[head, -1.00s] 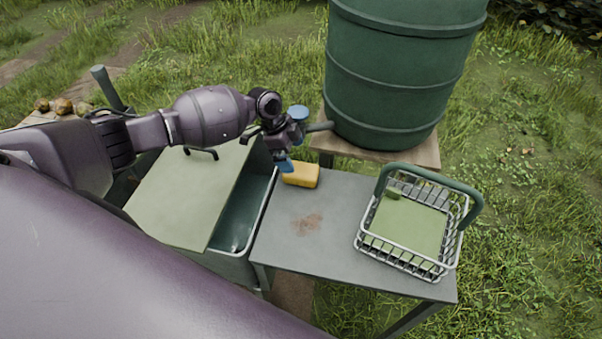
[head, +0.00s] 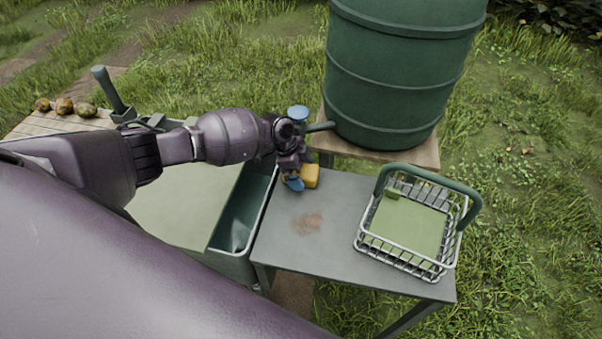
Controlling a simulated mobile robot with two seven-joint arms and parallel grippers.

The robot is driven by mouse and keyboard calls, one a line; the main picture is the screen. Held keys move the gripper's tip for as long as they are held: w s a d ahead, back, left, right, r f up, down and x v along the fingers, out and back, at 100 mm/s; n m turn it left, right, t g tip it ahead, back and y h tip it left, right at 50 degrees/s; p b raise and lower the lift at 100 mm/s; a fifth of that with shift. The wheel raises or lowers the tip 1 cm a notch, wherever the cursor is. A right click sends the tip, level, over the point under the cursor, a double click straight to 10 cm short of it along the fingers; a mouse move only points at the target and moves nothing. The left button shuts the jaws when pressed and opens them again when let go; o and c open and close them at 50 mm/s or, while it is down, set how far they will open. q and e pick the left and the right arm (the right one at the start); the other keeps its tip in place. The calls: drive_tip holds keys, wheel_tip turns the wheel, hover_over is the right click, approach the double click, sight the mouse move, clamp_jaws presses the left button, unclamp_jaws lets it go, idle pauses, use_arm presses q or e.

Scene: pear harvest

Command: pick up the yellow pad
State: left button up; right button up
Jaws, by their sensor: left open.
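The yellow pad (head: 311,175) lies on the grey table (head: 345,240) near its back left corner. My left gripper (head: 294,180) is over the left part of the pad and hides that part. Its jaws are open, with a blue fingertip at the pad's front left side. I cannot tell whether the fingers touch the pad. My right gripper is not in view.
A wire basket (head: 408,262) with a green handle stands on the table's right side. A green barrel (head: 400,80) stands behind, with a spout toward my left gripper. A sink basin (head: 240,215) adjoins the table's left edge. A brown stain (head: 308,223) marks the table.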

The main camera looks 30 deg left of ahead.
use_arm(q)
drive_tip(key=shift+f+b, duration=0.3)
drive_tip(key=shift+b, duration=0.05)
idle(0.4)
drive_tip(key=shift+c, duration=0.3)
drive_tip(key=c, duration=1)
